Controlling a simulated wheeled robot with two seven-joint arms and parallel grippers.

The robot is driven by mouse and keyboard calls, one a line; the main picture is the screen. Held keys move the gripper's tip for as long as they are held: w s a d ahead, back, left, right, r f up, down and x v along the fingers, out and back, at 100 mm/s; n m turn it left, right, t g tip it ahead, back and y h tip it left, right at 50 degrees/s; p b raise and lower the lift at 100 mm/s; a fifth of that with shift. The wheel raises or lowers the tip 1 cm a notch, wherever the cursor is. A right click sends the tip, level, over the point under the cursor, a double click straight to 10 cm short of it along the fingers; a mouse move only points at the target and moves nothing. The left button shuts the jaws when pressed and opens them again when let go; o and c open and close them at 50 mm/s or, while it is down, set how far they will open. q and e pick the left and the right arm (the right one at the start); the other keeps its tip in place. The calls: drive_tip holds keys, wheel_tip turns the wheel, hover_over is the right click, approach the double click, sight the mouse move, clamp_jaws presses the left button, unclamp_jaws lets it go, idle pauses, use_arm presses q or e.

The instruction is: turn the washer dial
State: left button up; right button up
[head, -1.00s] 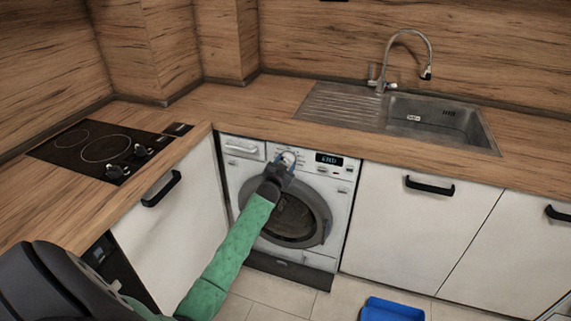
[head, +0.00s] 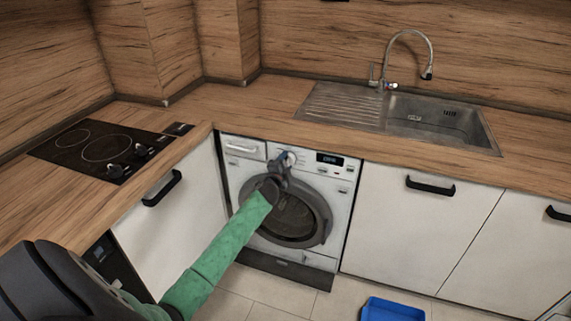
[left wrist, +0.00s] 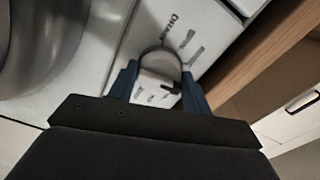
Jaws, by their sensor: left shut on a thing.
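The white washer (head: 338,205) stands under the counter, its round door closed. Its dial (head: 289,156) sits on the top panel, left of the dark display (head: 329,159). My left gripper (head: 284,163) reaches the dial from the front, partly covering it. In the left wrist view the rounded dial (left wrist: 160,62) is between the two blue fingers of the left gripper (left wrist: 160,85), which is shut on it. The dial's exact angle is hard to read. My right gripper is not in view.
The wooden counter (head: 235,108) overhangs just above the washer panel. A hob (head: 100,148) lies at left and a sink (head: 430,121) at right. White cabinets (head: 400,225) flank the washer. A blue tray (head: 392,310) is on the floor.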

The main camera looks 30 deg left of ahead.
use_arm(q)
drive_tip(key=shift+m, duration=0.6)
drive_tip(key=o, duration=1)
